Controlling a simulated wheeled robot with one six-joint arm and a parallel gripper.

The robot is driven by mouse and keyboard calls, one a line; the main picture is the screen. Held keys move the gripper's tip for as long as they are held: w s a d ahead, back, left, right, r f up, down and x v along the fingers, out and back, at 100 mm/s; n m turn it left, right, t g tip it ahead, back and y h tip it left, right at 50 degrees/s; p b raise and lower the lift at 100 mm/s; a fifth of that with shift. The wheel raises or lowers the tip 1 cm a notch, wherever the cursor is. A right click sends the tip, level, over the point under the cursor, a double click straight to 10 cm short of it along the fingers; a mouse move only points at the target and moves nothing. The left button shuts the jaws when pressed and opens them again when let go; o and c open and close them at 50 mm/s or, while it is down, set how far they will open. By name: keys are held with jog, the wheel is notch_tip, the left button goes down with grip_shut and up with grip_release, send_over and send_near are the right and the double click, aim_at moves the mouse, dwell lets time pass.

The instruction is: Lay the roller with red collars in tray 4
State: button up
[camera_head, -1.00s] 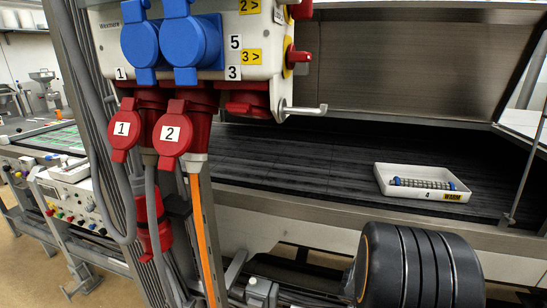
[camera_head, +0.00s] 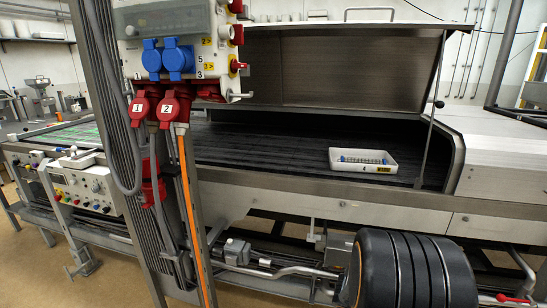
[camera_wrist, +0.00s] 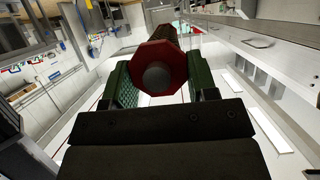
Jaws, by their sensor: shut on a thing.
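In the wrist view my gripper (camera_wrist: 157,76) is shut on a roller with a dark brown body (camera_wrist: 160,30) and a red, many-sided collar (camera_wrist: 150,58) at its near end. A round grey tip sticks out of that collar; the far end is not clear. Green finger pads stand on both sides of it. In the head view a white tray (camera_head: 379,170), tray 4, stands on the dark slatted belt under the raised hood. A grey roller with blue collars (camera_head: 364,160) lies in it. My gripper and the held roller are not in the head view.
The raised steel hood (camera_head: 345,70) stands over the belt (camera_head: 260,149), with a thin prop (camera_head: 430,130) right of the tray. The steel front edge (camera_head: 300,186) runs below. A socket box (camera_head: 180,40) with red plugs hangs on a post at left. The belt left of the tray is bare.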

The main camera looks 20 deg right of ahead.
jog(key=shift+s+d+r, duration=0.15)
jog(key=shift+d+r, duration=0.05)
jog(key=shift+d, duration=0.05)
jog(key=w+a+r+n+t+p, duration=0.1)
jog(key=w+a+n+t+p, duration=0.1)
jog(key=w+n+t, duration=0.8)
jog(key=w+a+r+n+t+p, duration=0.15)
jog(key=w+n+t, duration=0.3)
jog(key=w, duration=0.95)
jog(key=w+a+f+n+t+y+p, duration=0.2)
jog(key=w+a+f+n+t+y, duration=0.15)
jog(key=a, duration=0.55)
jog(key=w+a+f+n+t+y+p, duration=0.1)
jog(key=w+a+f+n+t+y, duration=0.3)
jog(key=a, duration=0.5)
jog(key=a+n+y+p, duration=0.2)
jog(key=a+n+y, duration=0.15)
jog(key=a, duration=0.45)
jog(key=s+f, duration=0.4)
jog(key=f, duration=0.2)
jog(key=shift+s, duration=0.2)
